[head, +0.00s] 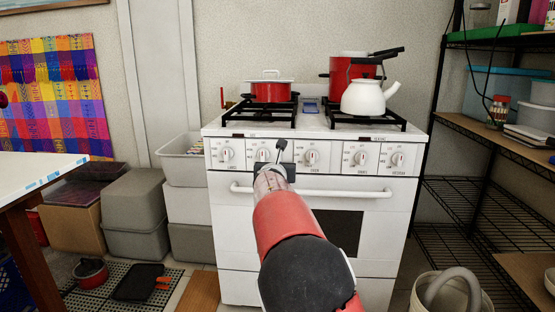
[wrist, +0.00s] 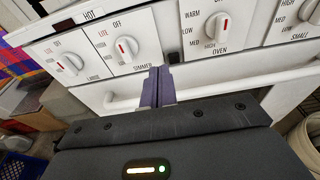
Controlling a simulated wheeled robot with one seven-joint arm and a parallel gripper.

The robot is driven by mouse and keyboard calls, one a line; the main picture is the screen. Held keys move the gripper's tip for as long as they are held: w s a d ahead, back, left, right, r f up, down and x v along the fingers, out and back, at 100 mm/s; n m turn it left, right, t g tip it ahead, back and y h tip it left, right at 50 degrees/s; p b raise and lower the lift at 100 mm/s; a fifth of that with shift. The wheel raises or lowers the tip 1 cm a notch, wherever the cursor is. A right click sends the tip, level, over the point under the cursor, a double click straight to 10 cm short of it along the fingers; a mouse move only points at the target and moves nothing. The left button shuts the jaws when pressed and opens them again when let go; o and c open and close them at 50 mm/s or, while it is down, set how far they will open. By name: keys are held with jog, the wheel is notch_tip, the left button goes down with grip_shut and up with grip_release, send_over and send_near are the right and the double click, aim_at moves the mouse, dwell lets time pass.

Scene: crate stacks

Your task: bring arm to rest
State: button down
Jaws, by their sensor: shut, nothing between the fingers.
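My red and grey arm reaches forward from the bottom of the head view toward the front of a white stove (head: 240,266). My gripper (head: 281,147) is in front of the knob panel, between two knobs and above the oven handle. In the wrist view my gripper (wrist: 158,72) is shut, with its two fingers side by side and nothing between them. A knob (wrist: 121,50) is to the left of the fingers and the oven knob (wrist: 216,27) is to the right. I cannot tell whether the fingertips touch the panel.
The oven handle (head: 350,193) crosses the stove front. A red pot (head: 270,91) and a white kettle (head: 369,97) stand on the burners. Stacked crates (head: 134,213) are at left, beside a white table (head: 35,170). A black shelf (head: 463,190) and a bin (head: 425,290) are at right.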

jog(key=s+d+r+m+g+h, duration=0.1)
jog(key=s+d+r+m+h, duration=0.1)
jog(key=s+d+m, duration=0.5)
jog(key=s+d+r+m+g+h, duration=0.1)
jog(key=s+d+r+m+g, duration=0.1)
jog(key=d+m, duration=0.5)
jog(key=s+d+f+m+g, duration=0.2)
jog(key=s+d+m, duration=0.3)
jog(key=s+d, duration=0.4)
jog(key=s+a+f+m+g+y, duration=0.1)
jog(key=s+f+m, duration=0.3)
jog(key=s, duration=0.7)
jog(key=s+a+f+m+g+y, duration=0.1)
jog(key=s+f+m+g, duration=0.1)
jog(key=s+f+m, duration=0.2)
jog(key=s+a+f+m+g+y, duration=0.1)
jog(key=s+f+m, duration=0.4)
jog(key=s, duration=1.3)
jog(key=m+g, duration=0.1)
jog(key=m, duration=0.2)
jog(key=shift+s+a+m+y, duration=0.15)
jog(key=shift+s+m+y, duration=0.1)
jog(key=shift+m+y, duration=0.05)
jog(key=c, duration=2.1)
grip_release()
